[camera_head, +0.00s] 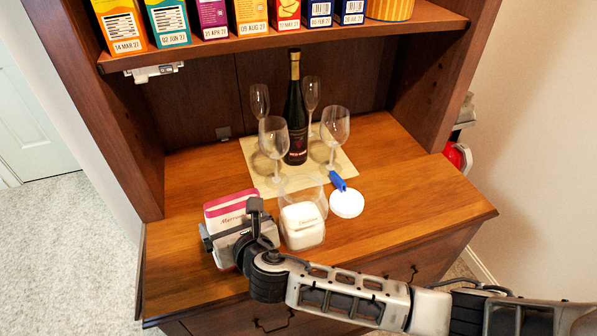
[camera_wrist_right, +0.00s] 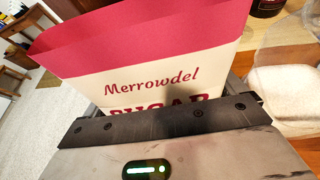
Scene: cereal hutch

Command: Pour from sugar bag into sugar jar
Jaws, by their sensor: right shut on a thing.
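The sugar bag (camera_head: 228,207) is white with a pink top band and stands near the front left of the wooden counter. In the right wrist view the bag (camera_wrist_right: 150,80) fills the middle, with "Merrowdel" and part of "SUGAR" readable. My right gripper (camera_head: 233,236) is shut on the bag, and its jaws cover the lower part of the print. A clear jar (camera_head: 302,226) with white in it, which looks like the sugar jar, stands just right of the bag. Its clear side also shows at the right of the wrist view (camera_wrist_right: 285,80). My left gripper is not in view.
A round white lid (camera_head: 347,203) lies right of the jar, with a blue object (camera_head: 338,181) by it. Behind are a dark wine bottle (camera_head: 296,115) and several glasses on a mat (camera_head: 345,168). A shelf (camera_head: 290,40) with boxes hangs above. The counter's right side is clear.

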